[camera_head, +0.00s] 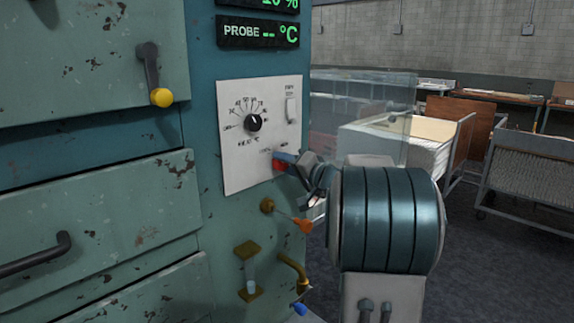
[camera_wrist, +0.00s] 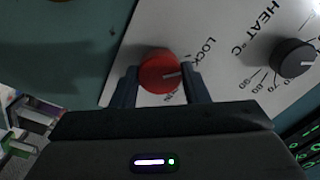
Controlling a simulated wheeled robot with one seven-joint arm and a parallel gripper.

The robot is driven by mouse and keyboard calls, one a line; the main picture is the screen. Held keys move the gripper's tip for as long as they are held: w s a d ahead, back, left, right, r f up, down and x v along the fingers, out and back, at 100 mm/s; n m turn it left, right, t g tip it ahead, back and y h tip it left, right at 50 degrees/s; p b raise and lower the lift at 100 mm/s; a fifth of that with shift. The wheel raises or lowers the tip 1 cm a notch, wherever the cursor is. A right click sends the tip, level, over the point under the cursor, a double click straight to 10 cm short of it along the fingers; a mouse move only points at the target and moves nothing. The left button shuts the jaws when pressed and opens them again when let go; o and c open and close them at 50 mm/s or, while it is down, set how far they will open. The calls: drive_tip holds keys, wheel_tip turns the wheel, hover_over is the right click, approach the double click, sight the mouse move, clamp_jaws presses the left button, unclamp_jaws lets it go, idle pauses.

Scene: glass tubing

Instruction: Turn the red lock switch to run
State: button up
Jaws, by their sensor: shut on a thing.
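The red lock switch (camera_head: 277,166) is a round knob low on the white control plate (camera_head: 236,172). In the wrist view the red switch (camera_wrist: 155,72) sits between the two dark fingers of my gripper (camera_wrist: 158,84), one on each side of it. The fingers are shut on it. A white pointer line on the knob points right in the wrist view. The word LOCK shows above and right of the knob; a second label below it is partly hidden by a finger. In the head view my gripper (camera_head: 287,160) reaches the knob from the right.
A black heat dial (camera_head: 254,123) and a white rocker switch (camera_head: 291,110) are higher on the plate. Below are a brass fitting with an orange lever (camera_head: 302,225) and a brass pipe with a blue handle (camera_head: 299,308). A yellow-knobbed handle (camera_head: 161,97) is at left.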

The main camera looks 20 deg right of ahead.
drive_tip(key=shift+f, duration=0.1)
drive_tip(key=m+b, duration=0.2)
drive_tip(key=m, duration=0.1)
drive_tip(key=shift+f+m+b, duration=0.1)
drive_tip(key=shift+m+b, duration=0.25)
drive_tip(key=shift+m, duration=0.05)
drive_tip(key=m+b, duration=0.1)
drive_tip(key=m, duration=0.3)
drive_tip(key=shift+m, duration=0.3)
drive_tip(key=shift+m+p, duration=1.25)
drive_tip(key=shift+m, duration=3.55)
drive_tip(key=o, duration=1)
